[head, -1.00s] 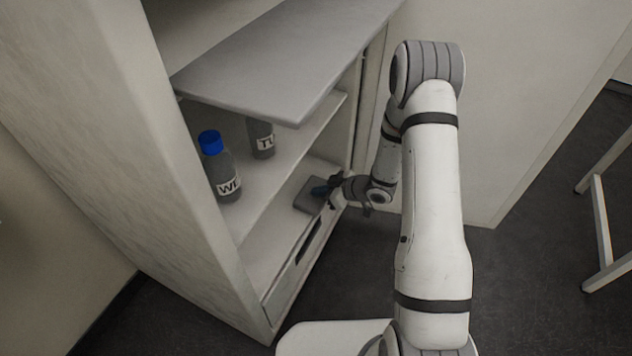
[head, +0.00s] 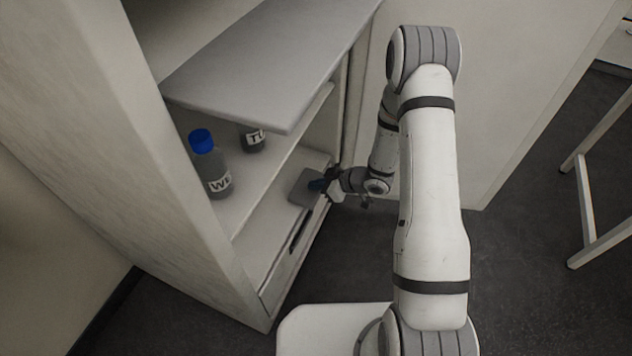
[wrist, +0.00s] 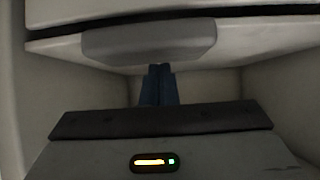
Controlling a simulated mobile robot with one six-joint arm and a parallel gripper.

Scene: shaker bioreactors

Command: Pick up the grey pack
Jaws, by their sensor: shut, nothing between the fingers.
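The grey pack (head: 301,190) lies flat on the lower shelf of the open cabinet, near its front edge. In the wrist view, a rounded grey block (wrist: 150,43) at the top, against the pale shelf surface, looks like the same pack. My gripper (head: 315,185) reaches in from the right, with its blue fingertips at the pack's right side. In the wrist view the blue fingers (wrist: 159,70) are shut together with nothing between them, their tips just below the block in the picture. I cannot tell whether they touch it.
A blue-capped bottle (head: 211,165) and a second dark bottle (head: 252,140) stand on the shelf above. A grey panel (head: 270,65) juts out over them. A drawer front with a dark slot (head: 300,234) is below the pack. The floor to the right is open, up to a white frame (head: 590,215).

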